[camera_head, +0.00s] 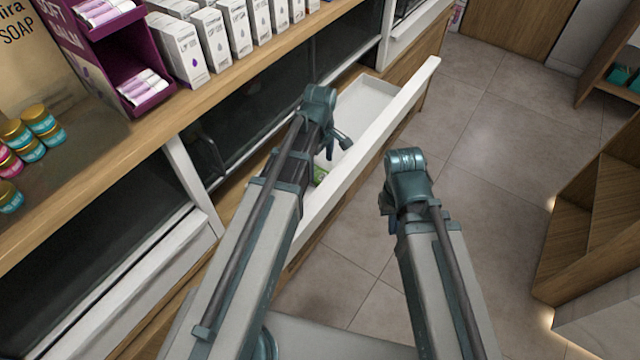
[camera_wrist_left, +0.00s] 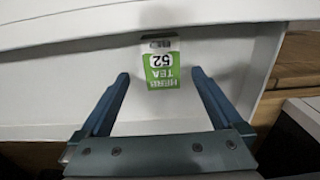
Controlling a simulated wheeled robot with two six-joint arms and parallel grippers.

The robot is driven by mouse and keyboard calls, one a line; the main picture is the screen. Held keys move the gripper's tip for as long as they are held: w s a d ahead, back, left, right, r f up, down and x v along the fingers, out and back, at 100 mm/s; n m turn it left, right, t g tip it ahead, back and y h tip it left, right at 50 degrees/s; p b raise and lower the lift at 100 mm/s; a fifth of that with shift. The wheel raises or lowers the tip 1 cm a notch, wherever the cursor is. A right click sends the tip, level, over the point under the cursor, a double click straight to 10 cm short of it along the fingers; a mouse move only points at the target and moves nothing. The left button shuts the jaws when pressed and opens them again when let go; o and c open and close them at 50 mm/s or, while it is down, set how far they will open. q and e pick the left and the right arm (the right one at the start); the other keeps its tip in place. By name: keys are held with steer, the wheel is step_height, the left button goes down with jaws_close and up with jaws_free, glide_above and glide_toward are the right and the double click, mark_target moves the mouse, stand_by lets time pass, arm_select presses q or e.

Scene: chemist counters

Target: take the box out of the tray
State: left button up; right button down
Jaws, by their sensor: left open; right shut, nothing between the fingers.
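In the head view only a green bit of the box (camera_head: 320,174) shows beside my left arm. My left gripper (camera_wrist_left: 160,76) is open, with its fingers on either side of the near part of the box in the picture; I cannot tell whether they touch it. In the head view my left gripper (camera_head: 338,142) is over the drawer, partly hidden by its arm. My right gripper (camera_head: 391,225) is shut and empty outside the drawer, mostly hidden by its arm.
The wooden counter (camera_head: 150,135) above the drawer holds white cartons (camera_head: 210,38), a purple display stand (camera_head: 112,60) and several small jars (camera_head: 28,138). Tiled floor (camera_head: 490,125) is free to the right. A wooden shelf unit (camera_head: 590,220) stands at the far right.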

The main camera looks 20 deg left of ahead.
mark_target(320, 175)
arm_select(q)
steer(key=shift+s+f+b, duration=0.15)
steer(key=shift+f+b, duration=2.45)
steer(key=shift+b, duration=0.05)
steer(key=shift+r, duration=0.1)
steer(key=c, duration=1.5)
steer(key=shift+r, duration=0.1)
step_height(320, 175, up, 10)
steer(key=p, duration=1)
